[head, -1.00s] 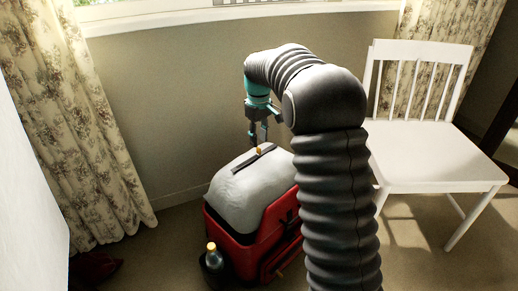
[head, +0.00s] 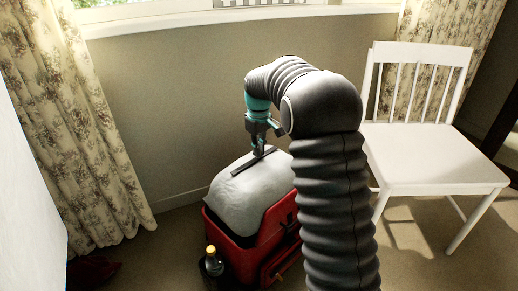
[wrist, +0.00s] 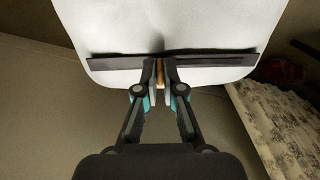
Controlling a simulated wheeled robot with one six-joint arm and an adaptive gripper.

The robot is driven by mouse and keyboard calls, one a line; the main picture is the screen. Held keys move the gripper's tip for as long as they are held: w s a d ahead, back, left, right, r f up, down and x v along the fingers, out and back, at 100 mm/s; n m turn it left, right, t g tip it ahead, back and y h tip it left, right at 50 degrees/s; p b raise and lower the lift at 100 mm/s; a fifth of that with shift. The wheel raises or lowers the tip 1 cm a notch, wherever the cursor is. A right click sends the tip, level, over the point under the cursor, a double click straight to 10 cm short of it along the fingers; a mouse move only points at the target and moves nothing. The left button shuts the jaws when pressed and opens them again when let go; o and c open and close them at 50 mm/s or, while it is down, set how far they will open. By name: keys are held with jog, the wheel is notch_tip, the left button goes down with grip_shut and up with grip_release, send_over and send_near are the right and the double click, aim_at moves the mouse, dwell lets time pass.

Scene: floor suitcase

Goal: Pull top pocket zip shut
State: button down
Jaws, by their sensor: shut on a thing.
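The grey top pocket (head: 248,198) bulges up from the red suitcase (head: 242,255) on the floor. A dark zip strip (head: 247,164) runs across its top; in the wrist view the strip (wrist: 110,62) crosses the pale fabric (wrist: 190,25). My gripper (head: 259,153) points down at the strip's far right part in the head view. In the wrist view, my gripper (wrist: 160,75) is shut on the small yellow-orange zip pull (wrist: 160,73), near the strip's middle. The pull is hidden in the head view by the fingers.
A bottle with a yellow cap (head: 211,251) stands in a side holder at the suitcase's front left. A white chair (head: 425,170) is to the right. Flowered curtains (head: 75,120) hang at the left. Bare wall (head: 180,100) lies behind.

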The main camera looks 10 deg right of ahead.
send_over(236, 174)
dwell(0.4)
jog(key=c, duration=1.3)
grip_release()
jog(key=shift+s+a, duration=0.15)
jog(key=shift+a, duration=0.1)
jog(key=shift+d, duration=0.15)
jog(key=shift+d+r, duration=0.1)
jog(key=shift+r, duration=0.1)
notch_tip(236, 174, up, 12)
jog(key=shift+f, duration=0.15)
